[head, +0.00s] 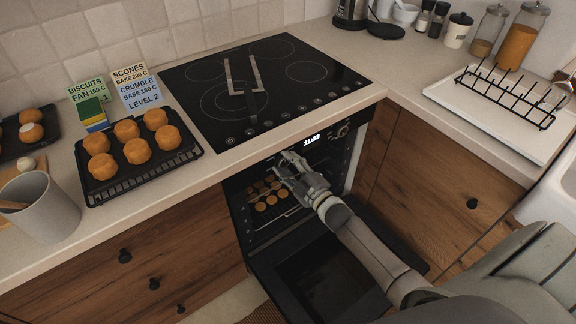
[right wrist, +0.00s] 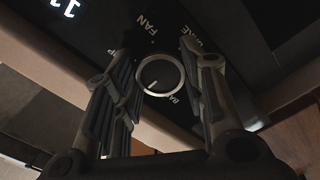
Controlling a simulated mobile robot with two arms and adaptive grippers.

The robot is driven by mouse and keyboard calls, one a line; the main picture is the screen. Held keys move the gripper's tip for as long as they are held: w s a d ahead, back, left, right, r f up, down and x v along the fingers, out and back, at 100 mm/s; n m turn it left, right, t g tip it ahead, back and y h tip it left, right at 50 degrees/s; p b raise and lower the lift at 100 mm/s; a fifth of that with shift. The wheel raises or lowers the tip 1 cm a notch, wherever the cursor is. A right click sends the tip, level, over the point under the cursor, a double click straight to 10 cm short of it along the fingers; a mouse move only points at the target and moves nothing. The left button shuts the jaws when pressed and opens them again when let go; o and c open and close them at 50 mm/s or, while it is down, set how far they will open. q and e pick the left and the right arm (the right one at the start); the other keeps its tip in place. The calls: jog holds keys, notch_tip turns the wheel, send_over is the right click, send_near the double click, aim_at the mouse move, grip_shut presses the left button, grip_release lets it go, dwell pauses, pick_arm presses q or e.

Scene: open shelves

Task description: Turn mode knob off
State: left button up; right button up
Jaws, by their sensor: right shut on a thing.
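The mode knob (right wrist: 160,75) is a round dark dial with a pale rim on the oven's black control panel. In the right wrist view it sits between my two fingers, and its pale mark points to the lower left. FAN is printed above it; other labels are partly hidden. My right gripper (right wrist: 160,90) is shut on the knob. In the head view my right gripper (head: 281,164) is at the panel, left of the clock display (head: 312,140), and hides the knob. My left gripper is not in view.
The oven door (head: 320,280) hangs open below my right arm. Round baked pieces (head: 270,198) lie on racks inside. Another knob (head: 342,130) is at the panel's right. A hob (head: 265,80), a tray of buns (head: 92,200) and a drying rack (head: 505,95) stand on the counter.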

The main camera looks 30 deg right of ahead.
jog(key=shift+f, duration=0.15)
dwell(0.3)
jog(key=o, duration=0.8)
jog(key=shift+c, duration=0.2)
jog(key=s+d, duration=0.1)
jog(key=s, duration=1.1)
jog(key=shift+d, duration=0.35)
